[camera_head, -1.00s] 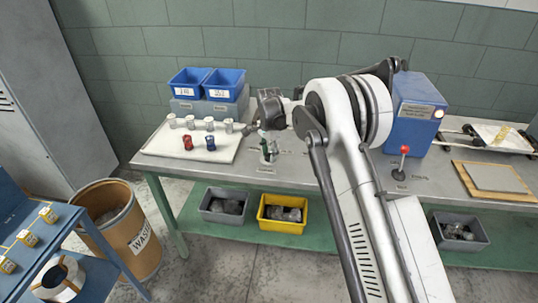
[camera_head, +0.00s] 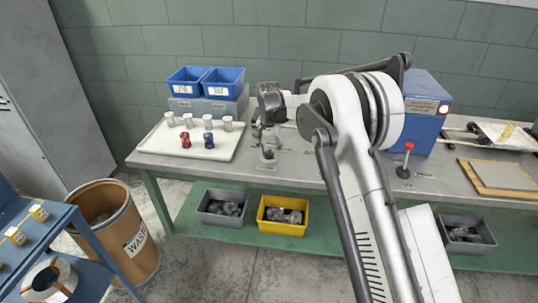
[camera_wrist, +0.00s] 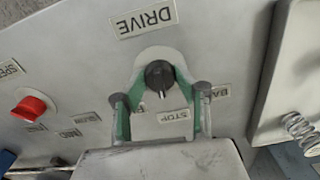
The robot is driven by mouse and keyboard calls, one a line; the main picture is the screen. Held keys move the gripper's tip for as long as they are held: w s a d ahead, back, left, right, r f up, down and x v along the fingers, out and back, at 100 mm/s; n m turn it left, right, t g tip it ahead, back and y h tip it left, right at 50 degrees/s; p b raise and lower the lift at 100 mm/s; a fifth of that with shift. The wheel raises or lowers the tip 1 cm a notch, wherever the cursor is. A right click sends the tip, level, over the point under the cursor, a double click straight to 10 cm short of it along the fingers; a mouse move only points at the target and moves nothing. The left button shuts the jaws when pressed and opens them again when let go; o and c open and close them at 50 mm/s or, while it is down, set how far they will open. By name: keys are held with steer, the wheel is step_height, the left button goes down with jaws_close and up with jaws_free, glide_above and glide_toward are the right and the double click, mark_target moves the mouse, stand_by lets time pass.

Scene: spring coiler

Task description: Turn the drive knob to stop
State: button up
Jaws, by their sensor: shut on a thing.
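The drive knob (camera_wrist: 159,74) is a dark round knob on a pale rounded plate, under a "DRIVE" label (camera_wrist: 146,22) in the wrist view. A "STOP" label (camera_wrist: 174,116) lies below it, and another label to its right is partly covered by a finger. My gripper (camera_wrist: 160,90) is shut on the knob, with a green-padded finger on each side. In the head view my gripper (camera_head: 267,138) is low over the bench, left of the blue machine housing (camera_head: 412,115); the knob cannot be made out there.
In the head view, a red-topped lever (camera_head: 406,160) stands right of my arm.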

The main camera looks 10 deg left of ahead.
mark_target(269, 150)
steer(key=shift+n, duration=0.6)
steer(key=o, duration=1.2)
steer(key=shift+c, duration=0.2)
steer(key=shift+r, duration=0.1)
step_height(269, 150, up, 12)
